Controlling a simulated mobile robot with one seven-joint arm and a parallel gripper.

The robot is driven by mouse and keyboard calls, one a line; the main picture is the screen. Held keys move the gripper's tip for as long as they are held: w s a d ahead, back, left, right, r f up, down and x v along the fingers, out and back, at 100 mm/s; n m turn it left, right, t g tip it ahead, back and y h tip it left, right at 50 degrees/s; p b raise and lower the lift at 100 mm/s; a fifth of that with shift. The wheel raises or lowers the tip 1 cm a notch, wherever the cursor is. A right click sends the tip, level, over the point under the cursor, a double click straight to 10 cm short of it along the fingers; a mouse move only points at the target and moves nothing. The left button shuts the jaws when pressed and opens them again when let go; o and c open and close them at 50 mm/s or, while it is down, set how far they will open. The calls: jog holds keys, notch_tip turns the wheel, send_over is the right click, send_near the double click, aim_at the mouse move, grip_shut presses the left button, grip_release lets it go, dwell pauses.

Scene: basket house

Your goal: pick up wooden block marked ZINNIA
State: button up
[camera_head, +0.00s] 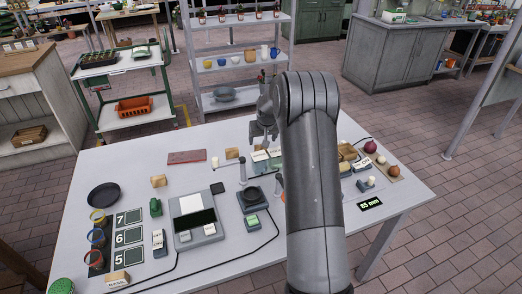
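Several small wooden blocks lie on the white table. One block (158,181) is at left centre, and another (232,153) is at the back, left of my gripper. A third block (117,279) at the front left edge carries a label that seems to read BASIL. I cannot read ZINNIA on any block. My gripper (262,140) points down above the back middle of the table, its fingers apart with nothing seen between them. My arm hides part of the table's middle and right.
A scale (195,219) and a dark round-topped device (252,196) stand mid-table. A black pan (104,194), coloured rings (97,236) and numbered cards (128,217) are left. A reddish flat slab (187,157) lies at the back. Onions (370,147) and a display (371,204) are right.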

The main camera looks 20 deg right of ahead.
jog(key=shift+x, duration=3.35)
jog(key=shift+c, duration=0.2)
jog(key=c, duration=1.1)
jog(key=shift+r, duration=0.15)
